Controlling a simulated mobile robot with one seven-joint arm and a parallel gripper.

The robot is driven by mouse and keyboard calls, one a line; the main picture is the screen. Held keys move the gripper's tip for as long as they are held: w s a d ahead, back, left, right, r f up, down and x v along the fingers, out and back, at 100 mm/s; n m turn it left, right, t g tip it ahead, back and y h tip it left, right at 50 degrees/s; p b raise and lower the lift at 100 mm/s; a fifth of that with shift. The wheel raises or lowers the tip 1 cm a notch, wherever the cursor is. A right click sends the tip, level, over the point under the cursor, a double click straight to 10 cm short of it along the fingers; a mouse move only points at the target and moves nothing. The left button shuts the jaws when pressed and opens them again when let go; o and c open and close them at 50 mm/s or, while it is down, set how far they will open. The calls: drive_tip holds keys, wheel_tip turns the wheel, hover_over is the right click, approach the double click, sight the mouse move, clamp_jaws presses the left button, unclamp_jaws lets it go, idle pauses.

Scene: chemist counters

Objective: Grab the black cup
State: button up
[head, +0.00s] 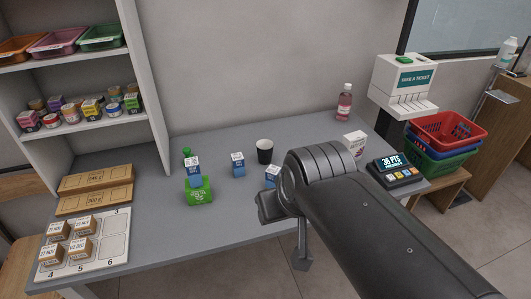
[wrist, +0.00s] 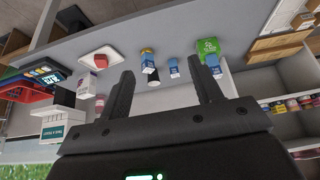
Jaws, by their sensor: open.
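The black cup (head: 264,151) stands upright on the grey counter near its back middle, with a pale inside showing at its rim. In the wrist view, a small dark shape that looks like the cup (wrist: 153,78) lies between the finger lines, farther off. My gripper (wrist: 163,72) is open, its two dark fingers spread with nothing between them. In the head view my arm reaches in from the lower right, and my gripper is in front of the cup, apart from it, partly hidden by the arm.
Small blue-and-white cartons (head: 238,164) and a green box (head: 199,191) stand left of the cup. A pink bottle (head: 344,103), a white box (head: 354,143) and a payment terminal (head: 395,170) are to the right. A numbered board (head: 112,240) with small boxes lies front left.

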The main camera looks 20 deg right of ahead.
sight(259, 143)
drive_tip(key=o, duration=0.6)
drive_tip(key=shift+o, duration=0.2)
drive_tip(key=w+a+f+m+y, duration=0.2)
drive_tip(key=w+m+y, duration=0.4)
drive_tip(key=w, duration=0.8)
drive_tip(key=w+a+f+m+y, duration=0.25)
drive_tip(key=w+m+y, duration=0.4)
drive_tip(key=w, duration=0.75)
drive_tip(key=w+d+f+m+t+h, duration=0.1)
drive_tip(key=w+d+f+m+t, duration=0.45)
drive_tip(key=w+d+m, duration=0.3)
drive_tip(key=w+d+f+m+t+h, duration=0.2)
drive_tip(key=w+d+f+m+t, duration=0.2)
drive_tip(key=w+d+f+m, duration=0.45)
drive_tip(key=shift+n, duration=0.55)
drive_tip(key=f, duration=0.2)
drive_tip(key=d+f, duration=0.1)
drive_tip(key=f, duration=0.1)
drive_tip(key=d+f, duration=0.1)
drive_tip(key=f, duration=0.1)
drive_tip(key=shift+w+d+f, duration=0.1)
drive_tip(key=shift+w, duration=0.1)
drive_tip(key=shift+x, duration=2.55)
drive_tip(key=shift+c, duration=0.2)
